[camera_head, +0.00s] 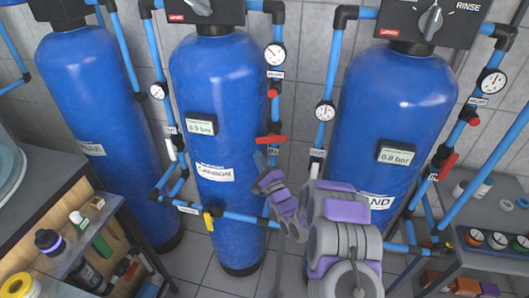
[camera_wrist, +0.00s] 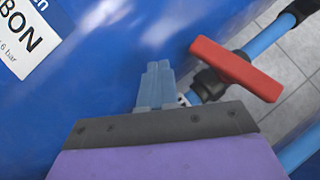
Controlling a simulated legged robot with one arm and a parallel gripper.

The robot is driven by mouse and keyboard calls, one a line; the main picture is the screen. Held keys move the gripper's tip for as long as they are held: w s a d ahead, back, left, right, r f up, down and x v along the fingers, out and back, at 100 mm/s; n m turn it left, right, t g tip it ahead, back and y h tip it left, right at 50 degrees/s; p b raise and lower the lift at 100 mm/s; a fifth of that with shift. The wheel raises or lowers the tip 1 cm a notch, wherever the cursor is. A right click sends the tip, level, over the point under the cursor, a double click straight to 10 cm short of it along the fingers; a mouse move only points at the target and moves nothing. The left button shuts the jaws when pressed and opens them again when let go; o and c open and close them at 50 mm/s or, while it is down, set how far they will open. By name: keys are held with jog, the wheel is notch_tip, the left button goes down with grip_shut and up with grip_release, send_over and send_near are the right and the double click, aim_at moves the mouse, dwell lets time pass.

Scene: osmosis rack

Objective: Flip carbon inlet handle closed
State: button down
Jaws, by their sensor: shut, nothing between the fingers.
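The blue carbon tank (camera_head: 205,100) stands in the middle of the head view, with a white CARBON label. A red handle (camera_head: 271,138) sits on the blue pipe at its right side. It lies roughly horizontal, across the vertical pipe. No readable label here tells whether it is the inlet handle. The red handle (camera_wrist: 236,68) is large in the wrist view, crosswise to its pipe. My gripper (camera_head: 262,160) is just below and left of the handle in the head view. In the wrist view, my gripper's fingertips (camera_wrist: 157,75) are together, empty, left of the handle and apart from it.
The sand tank (camera_head: 395,110) stands to the right and another blue tank (camera_head: 88,90) to the left. A yellow valve handle (camera_head: 208,221) sits low on the carbon piping. Pressure gauges (camera_head: 274,54) line the pipes. A cluttered shelf (camera_head: 110,205) stands at left.

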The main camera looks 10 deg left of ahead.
jog(key=s+d+f+p, duration=0.1)
jog(key=s+d+f, duration=0.1)
jog(key=s+f, duration=0.5)
jog(key=shift+d+f, duration=0.25)
jog(key=shift+d, duration=0.15)
jog(key=shift+a, duration=0.1)
